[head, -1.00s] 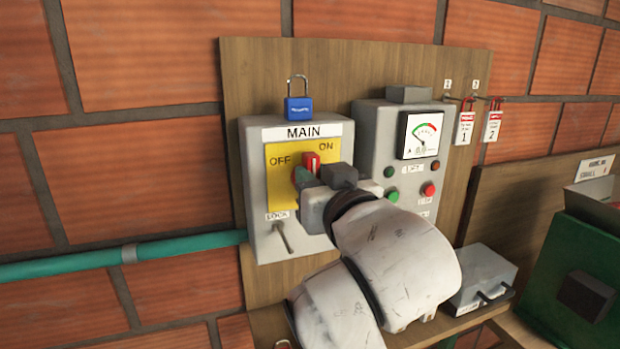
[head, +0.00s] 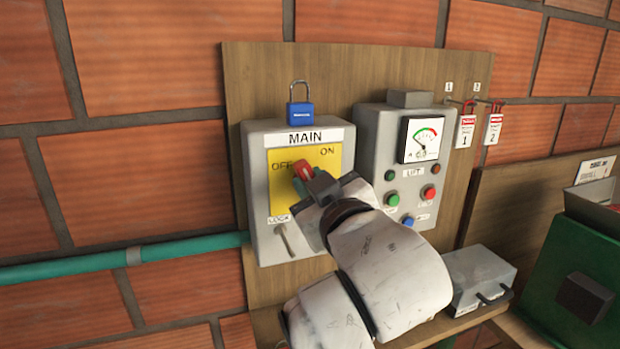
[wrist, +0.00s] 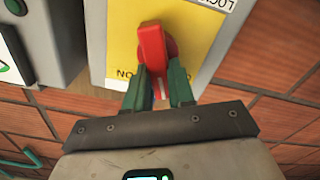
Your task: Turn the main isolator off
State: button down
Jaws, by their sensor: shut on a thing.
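The main isolator is a grey box (head: 262,222) labelled MAIN, with a yellow plate (head: 321,163) marked OFF at left and ON at right. Its red rotary handle (head: 302,170) now tilts up and to the left, toward OFF. My gripper (head: 303,188) is shut on the handle, its green fingers on either side of the handle's end. In the wrist view the red handle (wrist: 152,45) stands between the fingertips of my gripper (wrist: 158,82). My gripper hides the lower right of the plate in the head view.
A blue padlock (head: 300,111) stands on top of the box. A lift control box (head: 378,150) with a gauge and buttons is close on the right. A LOCK lever (head: 284,240) sits at the box's lower left. Red tags (head: 466,131) hang further right.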

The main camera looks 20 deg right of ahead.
jog(key=shift+a+f+n+p, duration=0.15)
jog(key=shift+n+p, duration=0.4)
jog(key=shift+n, duration=1.6)
jog(key=shift+a+f+n+p, duration=0.2)
jog(key=shift+n+p, duration=0.4)
jog(key=shift+n, duration=1.5)
jog(key=shift+a+f+n+p, duration=0.15)
jog(key=shift+n+p, duration=0.4)
jog(key=shift+n, duration=1.6)
jog(key=shift+d, duration=0.1)
jog(key=c, duration=1)
grip_release()
jog(key=shift+o, duration=0.2)
jog(key=s, duration=1.1)
